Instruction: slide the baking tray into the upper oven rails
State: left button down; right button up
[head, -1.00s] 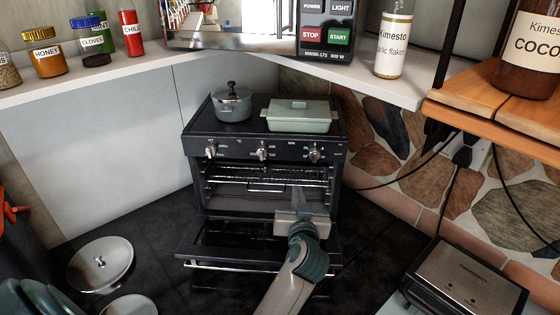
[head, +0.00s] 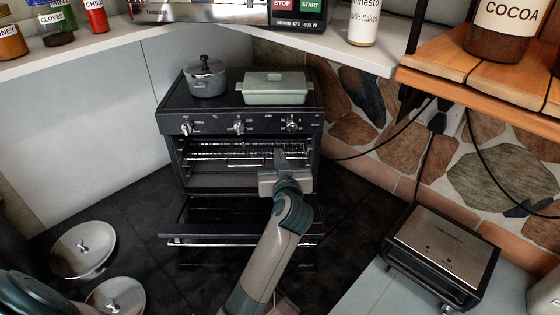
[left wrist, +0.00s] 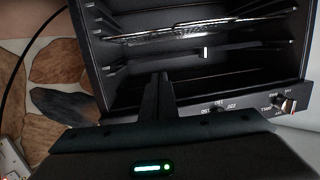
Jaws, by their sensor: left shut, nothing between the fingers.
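The black oven (head: 187,124) stands in the corner with its door (head: 200,240) folded down open. Inside, a silvery wire-like shelf (head: 225,158) spans the cavity; it also shows in the left wrist view (left wrist: 180,38), where the oven appears upside down. I cannot tell whether this is the baking tray or a rack; no tray stands out clearly. My left gripper (head: 281,153) is shut and empty at the oven mouth, right of its middle. Its fingers (left wrist: 165,88) point into the cavity in the left wrist view. My right gripper is not in view.
A grey pot (head: 206,80) and a green lidded dish (head: 274,88) stand on the oven. Pot lids (head: 83,250) lie at lower left. A contact grill (head: 445,252) stands at lower right. A counter overhangs above the oven.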

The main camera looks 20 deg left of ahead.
pick_arm(q)
jog(key=b, duration=0.1)
send_near(275, 138)
jog(key=w+a+r, duration=0.2)
jog(key=w+a, duration=0.1)
jog(key=w, duration=0.1)
jog(key=shift+s+d+f+b, duration=0.15)
jog(key=shift+d+f+b, duration=0.1)
jog(key=shift+f+b, duration=0.5)
jog(key=shift+s+d, duration=0.25)
jog(key=shift+s, duration=0.15)
